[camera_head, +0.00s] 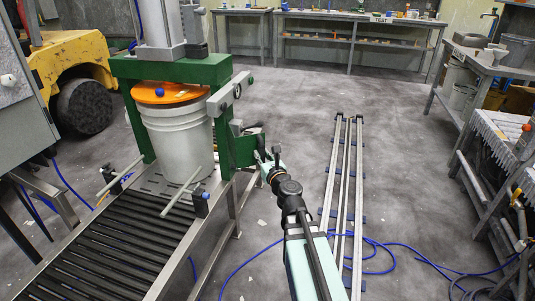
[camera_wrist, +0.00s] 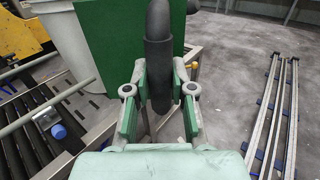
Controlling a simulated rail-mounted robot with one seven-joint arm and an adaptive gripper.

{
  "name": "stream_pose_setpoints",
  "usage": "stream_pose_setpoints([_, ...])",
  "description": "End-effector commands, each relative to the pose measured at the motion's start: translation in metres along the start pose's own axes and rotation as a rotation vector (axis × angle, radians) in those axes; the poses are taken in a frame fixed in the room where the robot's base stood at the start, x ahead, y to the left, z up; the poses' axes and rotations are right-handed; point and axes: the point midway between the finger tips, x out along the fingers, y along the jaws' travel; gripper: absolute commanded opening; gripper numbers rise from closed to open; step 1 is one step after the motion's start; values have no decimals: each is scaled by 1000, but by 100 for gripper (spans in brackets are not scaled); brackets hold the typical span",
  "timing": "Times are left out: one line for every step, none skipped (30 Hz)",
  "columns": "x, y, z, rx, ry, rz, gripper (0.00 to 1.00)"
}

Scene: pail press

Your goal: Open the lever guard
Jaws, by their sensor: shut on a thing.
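A green plate (camera_head: 243,150), which looks like the lever guard, sits low on the right side of the press. In the wrist view the green plate (camera_wrist: 112,42) stands upright just beyond my fingers. A thick black upright handle (camera_wrist: 158,25) is in front of it; I cannot tell how the two join. My gripper (camera_wrist: 160,68) is shut on this handle, with a green-padded finger on each side. In the head view my gripper (camera_head: 266,160) is at the plate's right edge, and the handle is hard to make out there. A grey bar (camera_head: 230,95) is above the plate.
The green press frame (camera_head: 215,72) stands over a white pail (camera_head: 180,140) with an orange lid (camera_head: 170,93) on a roller conveyor (camera_head: 115,245). Floor rails (camera_head: 343,190) run to the right of my arm. A workbench (camera_head: 485,65) is at the right. The floor behind is clear.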

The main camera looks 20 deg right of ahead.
Motion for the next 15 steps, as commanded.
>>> stream_pose_setpoints([-3, 5, 0, 0, 0, 3, 0])
stream_pose_setpoints([-4, 7, 0, 0, 0, 3, 0])
stream_pose_setpoints([-4, 8, 0, 0, 0, 3, 0])
stream_pose_setpoints([-4, 9, 0, 0, 0, 3, 0])
stream_pose_setpoints([-4, 9, 0, 0, 0, 2, 0])
stream_pose_setpoints([-4, 9, 0, 0, 0, 2, 0])
stream_pose_setpoints([-4, 9, 0, 0, 0, 2, 0])
stream_pose_setpoints([-4, 9, 0, 0, 0, 2, 0])
stream_pose_setpoints([-4, 9, 0, 0, 0, 2, 0])
stream_pose_setpoints([-4, 9, 0, 0, 0, 2, 0])
stream_pose_setpoints([-4, 9, 0, 0, 0, 2, 0])
stream_pose_setpoints([-4, 9, 0, 0, 0, 1, 0])
stream_pose_setpoints([-4, 9, 0, 0, 0, 2, 0])
stream_pose_setpoints([-4, 9, 0, 0, 0, 2, 0])
stream_pose_setpoints([-4, 10, 0, 0, 0, 2, 0])
